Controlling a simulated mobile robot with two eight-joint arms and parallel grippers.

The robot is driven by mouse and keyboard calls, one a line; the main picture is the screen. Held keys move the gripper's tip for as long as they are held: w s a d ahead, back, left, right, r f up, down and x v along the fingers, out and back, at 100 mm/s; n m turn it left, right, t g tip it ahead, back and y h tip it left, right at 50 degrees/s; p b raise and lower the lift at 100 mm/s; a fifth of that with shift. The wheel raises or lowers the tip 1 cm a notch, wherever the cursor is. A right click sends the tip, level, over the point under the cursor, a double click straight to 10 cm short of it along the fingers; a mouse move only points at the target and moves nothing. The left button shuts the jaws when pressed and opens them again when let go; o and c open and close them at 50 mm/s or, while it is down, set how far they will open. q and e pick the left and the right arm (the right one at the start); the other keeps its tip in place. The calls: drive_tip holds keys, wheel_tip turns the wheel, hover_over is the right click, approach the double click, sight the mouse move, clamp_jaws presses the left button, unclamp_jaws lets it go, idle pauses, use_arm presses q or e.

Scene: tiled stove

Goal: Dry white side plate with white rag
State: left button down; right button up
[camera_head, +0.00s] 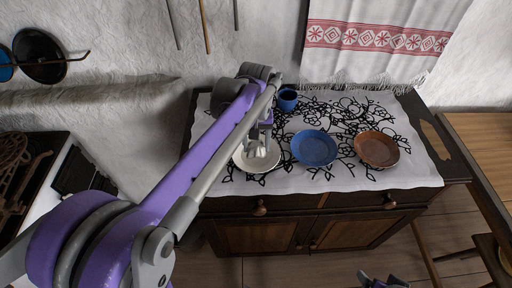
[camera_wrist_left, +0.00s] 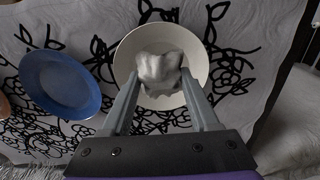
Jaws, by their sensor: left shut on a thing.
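The white side plate (camera_head: 261,169) lies on the cabinet's cloth at the left of a row of dishes; it also shows in the left wrist view (camera_wrist_left: 198,50). My left gripper (camera_head: 258,146) points down over the plate and is shut on the crumpled white rag (camera_wrist_left: 160,70). The rag covers the middle of the plate in the left wrist view; I cannot tell whether it touches the plate. Part of what looks like my right gripper (camera_head: 383,281) shows at the bottom edge of the head view, low and away from the dishes; its jaws are unclear.
A blue plate (camera_head: 314,148) and a brown plate (camera_head: 376,149) lie to the right on the patterned cloth (camera_head: 421,178). A blue mug (camera_head: 287,99) stands behind. A fringed towel (camera_head: 375,40) hangs on the wall. A stove (camera_head: 40,180) is at the left, a stool (camera_head: 492,258) at lower right.

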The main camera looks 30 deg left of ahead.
use_arm(q)
drive_tip(key=shift+r+p, duration=1.15)
drive_tip(key=shift+r, duration=0.85)
